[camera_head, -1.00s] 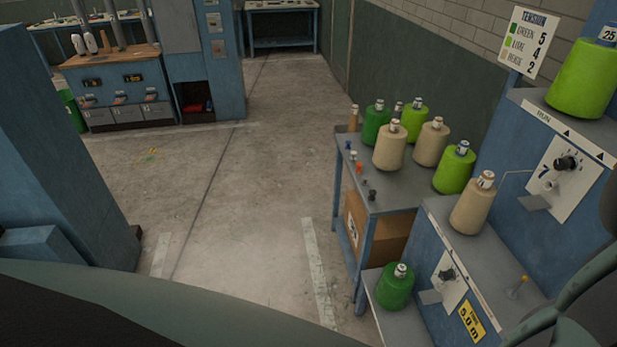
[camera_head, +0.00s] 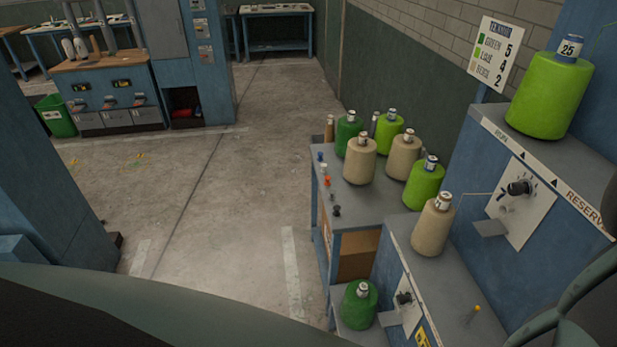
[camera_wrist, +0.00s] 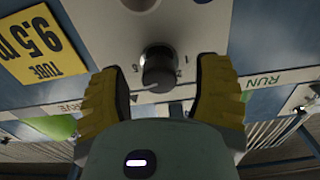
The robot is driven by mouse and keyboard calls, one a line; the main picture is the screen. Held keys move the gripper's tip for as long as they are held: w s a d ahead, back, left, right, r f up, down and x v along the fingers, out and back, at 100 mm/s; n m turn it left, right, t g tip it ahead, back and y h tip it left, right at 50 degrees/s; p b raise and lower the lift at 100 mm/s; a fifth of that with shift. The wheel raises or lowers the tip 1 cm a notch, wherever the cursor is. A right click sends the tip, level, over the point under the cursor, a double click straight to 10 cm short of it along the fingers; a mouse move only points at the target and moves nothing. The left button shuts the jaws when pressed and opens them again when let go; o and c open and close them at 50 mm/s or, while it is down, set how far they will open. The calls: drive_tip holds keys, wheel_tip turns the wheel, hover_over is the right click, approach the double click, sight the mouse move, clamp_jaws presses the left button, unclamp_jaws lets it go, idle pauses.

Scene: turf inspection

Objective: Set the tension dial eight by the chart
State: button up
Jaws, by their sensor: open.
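In the wrist view a black round dial knob (camera_wrist: 158,70) sits on a pale plate with small marks and digits. My gripper (camera_wrist: 162,75) is open, its yellow fingers on either side of the knob with gaps visible. The dial's own number is not readable there. In the head view the tension chart (camera_head: 495,52) lists green 5, lime 4 and beige 2. A dial (camera_head: 519,187) shows on the upper machine panel and another dial (camera_head: 404,298) on the lower one. My gripper is outside the head view.
In the wrist view a yellow label (camera_wrist: 42,48) reads TUBE 9.5 m. In the head view a lime cone (camera_head: 547,95) stands on the upper machine and a beige cone (camera_head: 433,228) on the lower ledge. A side table (camera_head: 350,205) holds several cones. Open floor (camera_head: 220,210) lies left.

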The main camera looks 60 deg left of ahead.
drive_tip(key=shift+w+d, duration=0.2)
drive_tip(key=shift+o, duration=0.3)
drive_tip(key=shift+s, duration=0.1)
drive_tip(key=shift+a+f, duration=0.1)
clamp_jaws()
drive_tip(key=shift+f, duration=0.1)
